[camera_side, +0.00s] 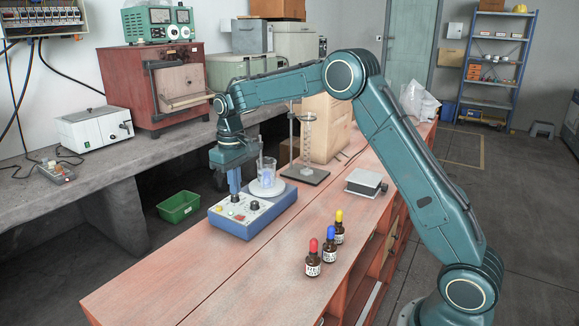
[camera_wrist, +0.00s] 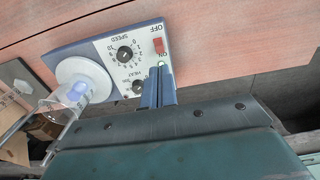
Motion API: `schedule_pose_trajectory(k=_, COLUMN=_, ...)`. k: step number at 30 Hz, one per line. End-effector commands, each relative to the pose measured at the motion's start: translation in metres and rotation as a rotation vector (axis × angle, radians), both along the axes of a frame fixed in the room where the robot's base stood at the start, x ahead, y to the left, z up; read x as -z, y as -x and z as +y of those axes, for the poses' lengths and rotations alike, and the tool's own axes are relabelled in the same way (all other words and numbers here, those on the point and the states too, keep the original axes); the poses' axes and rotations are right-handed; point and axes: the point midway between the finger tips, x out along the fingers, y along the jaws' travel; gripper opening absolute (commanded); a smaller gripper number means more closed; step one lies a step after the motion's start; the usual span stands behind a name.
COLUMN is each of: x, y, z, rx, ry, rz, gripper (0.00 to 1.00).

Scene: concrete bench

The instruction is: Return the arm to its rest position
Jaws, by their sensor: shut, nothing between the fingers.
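My gripper (camera_side: 235,193) is shut and empty, pointing down at the control panel of the blue stirrer hotplate (camera_side: 243,222). In the wrist view its closed fingertips (camera_wrist: 161,72) are close to the panel, beside a small green-white light (camera_wrist: 161,64) and the red switch (camera_wrist: 159,45) between the OFF and ON labels. I cannot tell whether they touch the panel. A glass beaker (camera_side: 266,171) with bluish liquid stands on the round white plate (camera_side: 276,190); it also shows in the wrist view (camera_wrist: 64,104).
Three dropper bottles with red (camera_side: 313,262), blue (camera_side: 330,246) and yellow (camera_side: 339,228) caps stand at the front right. A stand with coiled glassware (camera_side: 307,145), a cardboard box (camera_side: 333,128) and a small grey box (camera_side: 366,182) are also on the bench. The near left bench top is clear.

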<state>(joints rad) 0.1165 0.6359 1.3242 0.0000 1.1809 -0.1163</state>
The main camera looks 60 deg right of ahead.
Motion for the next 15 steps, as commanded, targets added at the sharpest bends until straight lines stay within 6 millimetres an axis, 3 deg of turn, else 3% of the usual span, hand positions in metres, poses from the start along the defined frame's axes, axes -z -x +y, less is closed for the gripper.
schedule_pose_trajectory(k=8, x=-0.022, y=0.015, z=0.005, rx=-0.001, ry=0.003, rz=-0.028, gripper=0.0)
schedule_pose_trajectory(k=15, x=-0.062, y=0.051, z=0.016, rx=-0.001, ry=0.008, rz=-0.086, gripper=0.0)
